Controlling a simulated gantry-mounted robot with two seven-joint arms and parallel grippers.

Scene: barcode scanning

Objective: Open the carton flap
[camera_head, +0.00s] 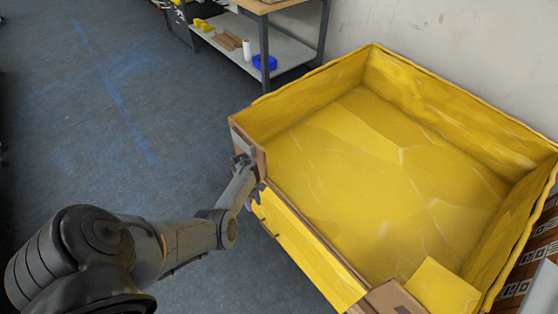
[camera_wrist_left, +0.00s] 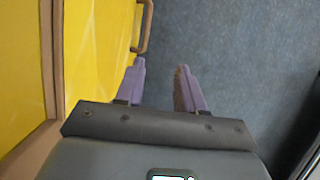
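The carton (camera_head: 255,116) is a large open-topped yellow box with brown edges, filling the right of the head view. A yellow flap panel (camera_head: 305,252) with a brown edge lies along its near left side. My left gripper (camera_head: 252,198) is at the upper end of this panel, beside the carton's left corner. In the left wrist view the purple fingers of my left gripper (camera_wrist_left: 160,68) are apart with floor showing between them. A brown handle-like loop (camera_wrist_left: 147,28) on the yellow panel (camera_wrist_left: 100,45) lies just beyond the left finger. My right gripper is out of view.
A shelf unit (camera_head: 285,52) with a blue bin (camera_head: 265,62) and a white roll (camera_head: 247,48) stands behind the carton, by the wall. Brown boxes with printed labels (camera_head: 530,270) stand at the lower right. The blue-grey floor (camera_head: 110,130) on the left is clear.

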